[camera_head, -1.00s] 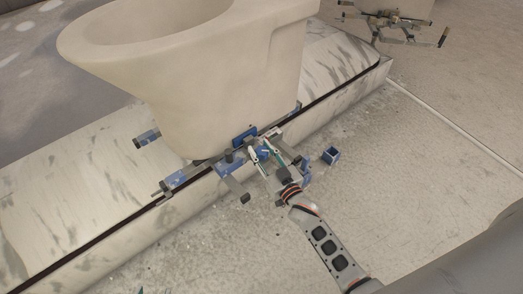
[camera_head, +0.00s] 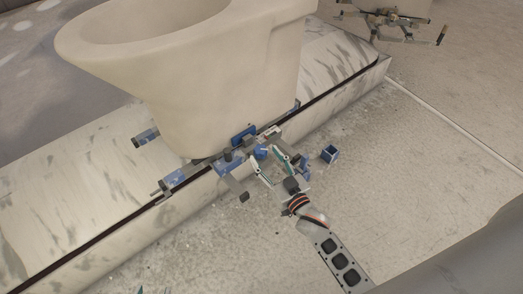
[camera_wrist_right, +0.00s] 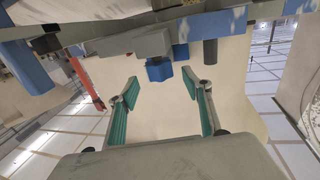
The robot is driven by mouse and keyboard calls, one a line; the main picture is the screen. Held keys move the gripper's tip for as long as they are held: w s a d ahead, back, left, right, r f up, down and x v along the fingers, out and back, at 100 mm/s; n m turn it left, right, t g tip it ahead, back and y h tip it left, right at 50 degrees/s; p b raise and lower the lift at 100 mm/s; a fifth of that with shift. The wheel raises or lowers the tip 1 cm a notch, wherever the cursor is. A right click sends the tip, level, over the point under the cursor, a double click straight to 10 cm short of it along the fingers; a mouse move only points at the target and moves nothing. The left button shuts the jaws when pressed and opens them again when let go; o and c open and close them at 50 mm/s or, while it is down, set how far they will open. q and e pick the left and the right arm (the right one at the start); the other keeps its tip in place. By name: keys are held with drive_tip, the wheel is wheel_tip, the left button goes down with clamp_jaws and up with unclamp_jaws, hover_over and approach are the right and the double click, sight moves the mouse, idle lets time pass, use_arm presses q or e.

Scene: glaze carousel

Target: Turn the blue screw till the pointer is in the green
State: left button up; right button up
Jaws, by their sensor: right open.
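The blue screw (camera_head: 261,152) is a small blue block on the clamp-like fixture at the foot of the large cream vessel. In the right wrist view, the blue screw head (camera_wrist_right: 159,69) hangs from a grey bracket just beyond my fingertips, roughly between them. My right gripper (camera_head: 266,161) is open, with teal pads, and nothing is between its fingers; it also shows in the right wrist view (camera_wrist_right: 160,92). I cannot make out the pointer or a green zone. Only a small teal tip (camera_head: 140,290), likely of my left gripper, shows at the bottom edge.
The cream vessel (camera_head: 215,95) stands on a pale, grey-streaked slab (camera_head: 75,200). A small blue open box (camera_head: 330,154) lies on the floor right of the gripper. Another grey fixture (camera_head: 395,22) is at the top right. The floor at the lower right is clear.

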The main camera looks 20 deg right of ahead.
drive_tip(key=s+d, duration=0.1)
drive_tip(key=s, duration=0.6)
drive_tip(key=shift+s, duration=0.3)
